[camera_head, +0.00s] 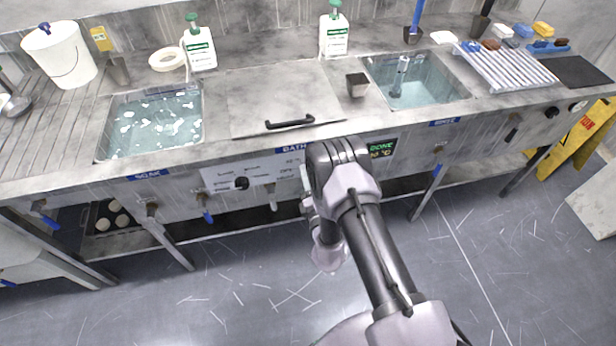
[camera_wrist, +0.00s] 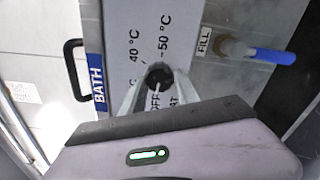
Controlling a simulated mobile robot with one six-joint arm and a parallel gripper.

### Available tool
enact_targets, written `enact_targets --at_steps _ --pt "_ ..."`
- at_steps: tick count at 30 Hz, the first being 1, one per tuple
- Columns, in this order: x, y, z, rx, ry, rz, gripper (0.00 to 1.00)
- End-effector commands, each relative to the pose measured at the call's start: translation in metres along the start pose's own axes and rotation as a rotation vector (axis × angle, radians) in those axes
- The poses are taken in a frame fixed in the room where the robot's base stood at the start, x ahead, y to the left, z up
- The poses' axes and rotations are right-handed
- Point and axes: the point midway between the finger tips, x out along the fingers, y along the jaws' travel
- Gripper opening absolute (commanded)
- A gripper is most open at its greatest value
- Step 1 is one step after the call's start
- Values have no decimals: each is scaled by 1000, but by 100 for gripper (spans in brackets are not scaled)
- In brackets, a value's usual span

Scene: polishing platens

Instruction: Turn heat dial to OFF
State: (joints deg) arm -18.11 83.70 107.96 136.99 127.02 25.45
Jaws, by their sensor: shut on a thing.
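The heat dial (camera_wrist: 160,76) is a small round black knob on a light panel in the wrist view. Printed labels "40 °C", "50 °C" and "OFF" surround it, with OFF on the side nearer my gripper's body. My gripper (camera_wrist: 157,88) has its two pale fingers on either side of the dial, shut on it. I cannot read clearly where the dial's pointer sits. In the head view my gripper (camera_head: 308,205) is at the bench front below the BATH label, and my arm hides this dial.
Another black knob (camera_head: 241,183) is on the panel to the left. A valve with a blue lever (camera_wrist: 270,56) stands beside the FILL label near the dial. The bath lid's black handle (camera_wrist: 76,70) is above the panel. Open floor (camera_head: 250,290) lies before the bench.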

Motion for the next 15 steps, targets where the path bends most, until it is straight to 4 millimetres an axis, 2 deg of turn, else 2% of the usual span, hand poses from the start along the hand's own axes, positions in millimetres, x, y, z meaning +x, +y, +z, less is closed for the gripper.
enact_targets --at_steps 15 --pt "2 2 1 -116 -3 6 0"
